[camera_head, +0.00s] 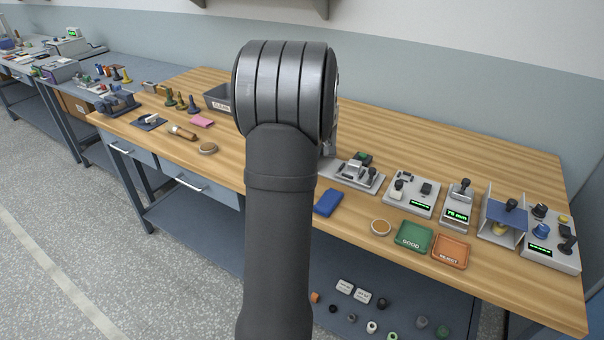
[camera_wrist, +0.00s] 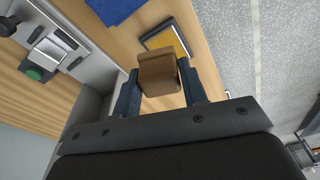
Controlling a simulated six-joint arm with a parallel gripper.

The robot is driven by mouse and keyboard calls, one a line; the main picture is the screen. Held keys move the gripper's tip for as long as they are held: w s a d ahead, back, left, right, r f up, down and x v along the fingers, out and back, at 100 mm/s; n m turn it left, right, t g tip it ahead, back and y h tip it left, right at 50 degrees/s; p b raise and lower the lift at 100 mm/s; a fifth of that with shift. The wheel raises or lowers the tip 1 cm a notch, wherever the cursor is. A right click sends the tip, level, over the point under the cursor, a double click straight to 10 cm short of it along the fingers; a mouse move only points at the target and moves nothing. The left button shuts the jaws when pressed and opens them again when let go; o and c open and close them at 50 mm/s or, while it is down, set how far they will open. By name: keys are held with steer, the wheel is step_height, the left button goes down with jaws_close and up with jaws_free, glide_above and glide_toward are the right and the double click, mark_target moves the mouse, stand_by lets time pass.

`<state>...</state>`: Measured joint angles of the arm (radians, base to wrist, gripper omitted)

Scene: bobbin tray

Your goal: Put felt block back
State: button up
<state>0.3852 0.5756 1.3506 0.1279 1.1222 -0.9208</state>
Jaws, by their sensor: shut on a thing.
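In the wrist view, my gripper (camera_wrist: 158,72) is shut on a brown block (camera_wrist: 160,80), which looks like the felt block. One finger presses on each side of it. Just beyond the block, a dark-rimmed tray (camera_wrist: 148,41) with a yellow-orange inside sits near the bench edge, and the block covers part of it. I cannot tell how high the block is above the bench. In the head view my arm hides my gripper and the block.
A blue cloth (camera_head: 328,202) lies on the wooden bench; it also shows in the wrist view (camera_wrist: 114,9). A grey fixture (camera_wrist: 45,60) with a green button stands close by. A green tray (camera_head: 411,248), an orange tray (camera_head: 450,262) and several instruments occupy the right side.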

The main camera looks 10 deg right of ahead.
steer(key=s+d+r+m, duration=0.1)
steer(key=s+d+m, duration=0.5)
steer(key=s+d, duration=1.2)
steer(key=shift+h, duration=0.4)
steer(key=w+a+f, duration=0.4)
steer(key=w, duration=0.1)
steer(key=w+a+f, duration=0.2)
steer(key=shift+w+a+f, duration=0.25)
steer(key=shift+w+a, duration=0.05)
steer(key=shift+w, duration=0.05)
steer(key=shift+w+f, duration=0.1)
steer(key=shift+f, duration=1.95)
steer(key=shift+f, duration=0.15)
steer(key=o, duration=0.9)
steer(key=shift+o, duration=0.2)
